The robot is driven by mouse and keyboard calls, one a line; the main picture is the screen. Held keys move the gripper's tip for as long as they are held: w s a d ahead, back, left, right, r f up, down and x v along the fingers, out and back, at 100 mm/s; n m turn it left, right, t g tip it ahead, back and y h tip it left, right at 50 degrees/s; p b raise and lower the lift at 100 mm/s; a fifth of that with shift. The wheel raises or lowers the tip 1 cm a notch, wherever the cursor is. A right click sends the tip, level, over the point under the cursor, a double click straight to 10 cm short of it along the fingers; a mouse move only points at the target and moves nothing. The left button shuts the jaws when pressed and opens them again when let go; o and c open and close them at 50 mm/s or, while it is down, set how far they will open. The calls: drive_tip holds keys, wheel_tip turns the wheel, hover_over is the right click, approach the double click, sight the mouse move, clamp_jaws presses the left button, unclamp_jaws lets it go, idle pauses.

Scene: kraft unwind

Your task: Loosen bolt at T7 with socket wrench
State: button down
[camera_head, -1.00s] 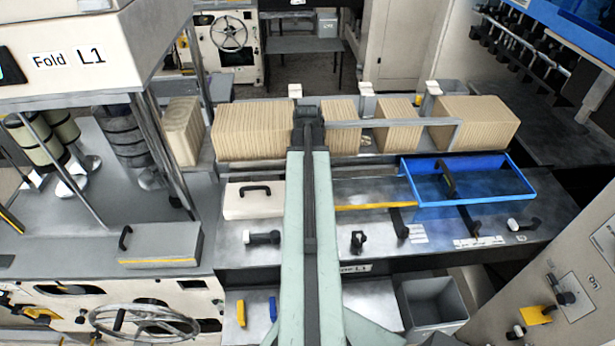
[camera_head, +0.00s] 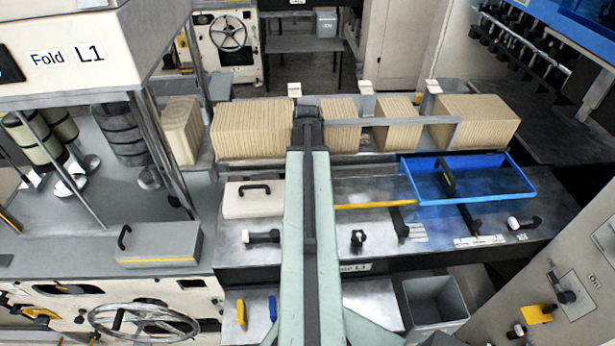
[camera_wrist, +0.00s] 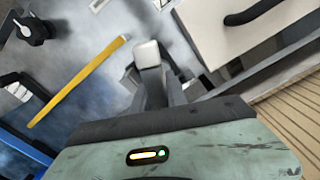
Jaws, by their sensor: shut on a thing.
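My gripper (camera_wrist: 150,92) shows in the wrist view just beyond the dark edge of my green wrist housing. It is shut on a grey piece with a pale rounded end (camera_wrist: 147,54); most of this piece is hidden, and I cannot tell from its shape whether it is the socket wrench. In the head view my green arm reaches forward over the worktop, and the gripper is hidden behind it. No T7 label is readable in either view, and I cannot pick out the bolt.
A blue tray (camera_head: 480,200) stands on the grey worktop to the right of my arm. A cream box with a black handle (camera_head: 238,205) is to the left. Brown stacks (camera_head: 252,138) line the back. A yellow strip (camera_wrist: 80,80) crosses the wrist view. A grey bin (camera_head: 436,318) stands below the worktop.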

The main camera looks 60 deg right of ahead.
drive_tip(key=shift+f, duration=0.25)
idle(0.3)
drive_tip(key=shift+n+b, duration=0.3)
drive_tip(key=shift+n, duration=2)
drive_tip(key=shift+n, duration=1.2)
